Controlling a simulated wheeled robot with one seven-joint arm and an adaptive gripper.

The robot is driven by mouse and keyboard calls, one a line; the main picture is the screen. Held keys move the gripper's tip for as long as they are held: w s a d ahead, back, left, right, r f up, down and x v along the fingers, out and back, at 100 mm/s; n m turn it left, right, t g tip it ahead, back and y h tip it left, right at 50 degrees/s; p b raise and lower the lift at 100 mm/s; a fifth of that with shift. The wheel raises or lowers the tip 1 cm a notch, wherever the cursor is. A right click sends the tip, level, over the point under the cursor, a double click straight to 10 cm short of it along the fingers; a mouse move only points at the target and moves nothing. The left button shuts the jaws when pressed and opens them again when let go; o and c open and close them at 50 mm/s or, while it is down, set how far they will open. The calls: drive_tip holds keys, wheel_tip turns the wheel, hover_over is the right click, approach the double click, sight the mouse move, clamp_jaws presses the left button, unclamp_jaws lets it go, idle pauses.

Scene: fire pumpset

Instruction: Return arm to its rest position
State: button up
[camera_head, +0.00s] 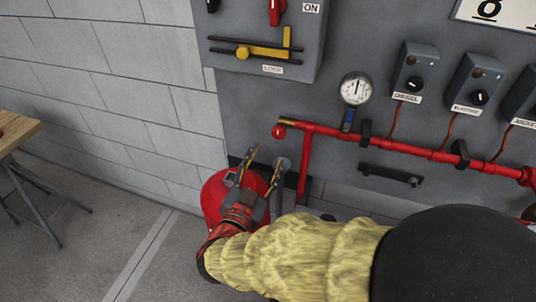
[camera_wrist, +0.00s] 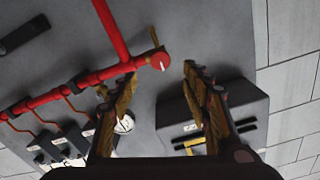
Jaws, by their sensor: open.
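My gripper (camera_head: 268,156) is at the end of my arm, in the lower middle of the head view. Its two fingers point up towards the grey panel and stand apart, with nothing held between them. In the wrist view my gripper (camera_wrist: 160,72) also shows open. The red pipe's capped end (camera_wrist: 161,60) appears between and beyond the fingertips there; I cannot tell the gap. In the head view that pipe end (camera_head: 279,131) is just above the right fingertip. My yellow-sleeved arm hides the lower part of the panel.
A red rounded vessel (camera_head: 214,198) stands on the floor behind my gripper. The panel carries a gauge (camera_head: 356,89), switch boxes (camera_head: 415,74), a black handle (camera_head: 391,175) and a box with a yellow lever (camera_head: 260,50). A wooden table (camera_head: 14,134) is at left; floor between is clear.

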idle(0.6)
drive_tip(key=w+a+r+n+g+y, duration=0.1)
drive_tip(key=w+a+r+n+y, duration=0.3)
drive_tip(key=y, duration=0.4)
drive_tip(key=s+d+f+n+g, duration=0.1)
drive_tip(key=s+d+g, duration=0.4)
drive_tip(key=s+d, duration=0.5)
drive_tip(key=s+d+f+n+g+h, duration=0.1)
drive_tip(key=s+d+g, duration=0.4)
drive_tip(key=s+d, duration=0.5)
drive_tip(key=s+f+n, duration=0.1)
drive_tip(key=s+n, duration=0.1)
drive_tip(key=s, duration=0.1)
drive_tip(key=shift+s+d, duration=0.2)
drive_tip(key=shift+d, duration=0.2)
